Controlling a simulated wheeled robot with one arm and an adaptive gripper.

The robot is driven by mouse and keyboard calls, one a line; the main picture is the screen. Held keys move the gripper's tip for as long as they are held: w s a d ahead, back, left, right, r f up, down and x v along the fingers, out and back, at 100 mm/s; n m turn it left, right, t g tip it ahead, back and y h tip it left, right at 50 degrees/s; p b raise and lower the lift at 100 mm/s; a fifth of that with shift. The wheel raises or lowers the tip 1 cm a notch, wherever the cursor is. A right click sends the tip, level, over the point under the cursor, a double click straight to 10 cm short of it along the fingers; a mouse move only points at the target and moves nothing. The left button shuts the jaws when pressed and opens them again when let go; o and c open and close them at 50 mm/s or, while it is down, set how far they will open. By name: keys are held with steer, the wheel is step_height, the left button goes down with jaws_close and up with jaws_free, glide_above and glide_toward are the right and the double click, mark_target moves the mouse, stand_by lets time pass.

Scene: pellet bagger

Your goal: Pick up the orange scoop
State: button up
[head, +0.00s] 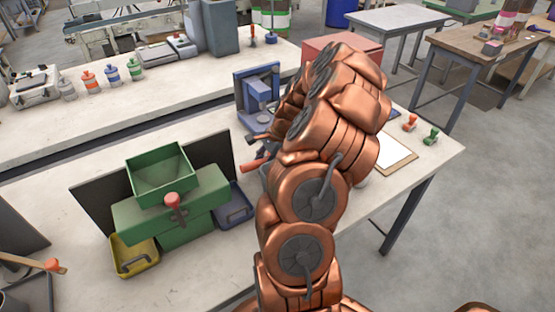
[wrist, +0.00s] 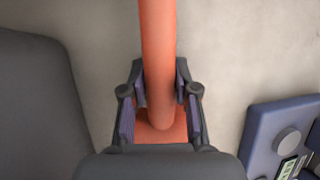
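The orange scoop (head: 253,165) is partly hidden behind my arm in the head view, where its orange end sticks out to the left over the bench. In the wrist view its long orange handle (wrist: 158,50) runs down from the top edge between the two fingers of my gripper (wrist: 160,80). The fingertips sit close on both sides of the handle, with narrow gaps lower down. I cannot tell whether they press on it. A flat orange part shows under the handle's rounded end. My gripper is mostly hidden by my arm in the head view.
A green hopper machine (head: 170,215) with a dark panel behind it stands left of the scoop. A yellow tray (head: 135,257) and a blue tray (head: 234,208) flank it. A blue device (head: 258,92) stands behind. A clipboard (head: 385,155) lies to the right.

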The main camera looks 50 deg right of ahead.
jaws_close()
